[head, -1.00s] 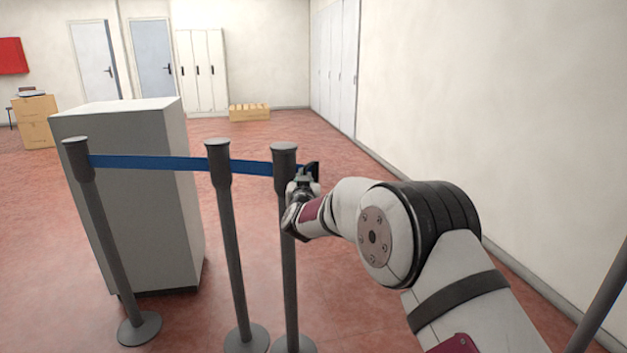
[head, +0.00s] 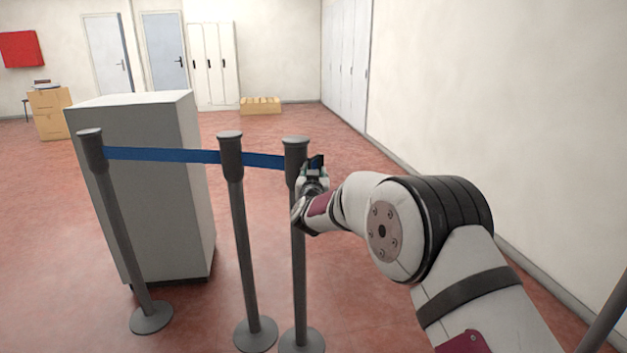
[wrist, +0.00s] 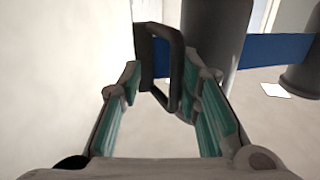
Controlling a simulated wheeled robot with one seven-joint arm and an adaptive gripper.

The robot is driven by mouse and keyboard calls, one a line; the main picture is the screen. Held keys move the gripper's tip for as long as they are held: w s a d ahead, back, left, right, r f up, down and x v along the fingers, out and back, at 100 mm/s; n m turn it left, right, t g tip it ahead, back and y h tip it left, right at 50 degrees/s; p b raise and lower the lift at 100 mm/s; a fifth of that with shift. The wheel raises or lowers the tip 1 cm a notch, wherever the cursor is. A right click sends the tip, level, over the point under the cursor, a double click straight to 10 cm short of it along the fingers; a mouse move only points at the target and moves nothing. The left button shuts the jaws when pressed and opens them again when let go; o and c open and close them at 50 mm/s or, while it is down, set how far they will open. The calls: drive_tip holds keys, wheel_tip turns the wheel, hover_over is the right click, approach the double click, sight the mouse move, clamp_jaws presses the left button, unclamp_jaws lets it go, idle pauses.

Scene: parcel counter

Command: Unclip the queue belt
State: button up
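A blue queue belt (head: 160,154) runs from the left grey post (head: 110,205) past the middle post (head: 236,205) to the head of the right post (head: 297,158). In the wrist view, a dark frame-shaped clip (wrist: 174,75) sits beside the head of the near post (wrist: 215,45), and the belt (wrist: 275,48) shows beyond it. My gripper (wrist: 163,88) has its two teal-padded fingers apart, one on each side of the clip's near part. I cannot tell whether either pad touches it. In the head view my gripper (head: 314,172) is just right of the right post's head.
A tall grey cabinet (head: 150,190) stands behind the belt. The wall (head: 510,120) runs along the right. Another dark post (head: 606,315) shows at the lower right edge. Cardboard boxes (head: 50,112) and lockers (head: 213,68) are far back. Red floor beyond is mostly clear.

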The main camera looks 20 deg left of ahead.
drive_tip(key=v, duration=1.1)
drive_tip(key=shift+s, duration=0.4)
drive_tip(key=shift+d+f, duration=0.1)
drive_tip(key=shift+d, duration=0.05)
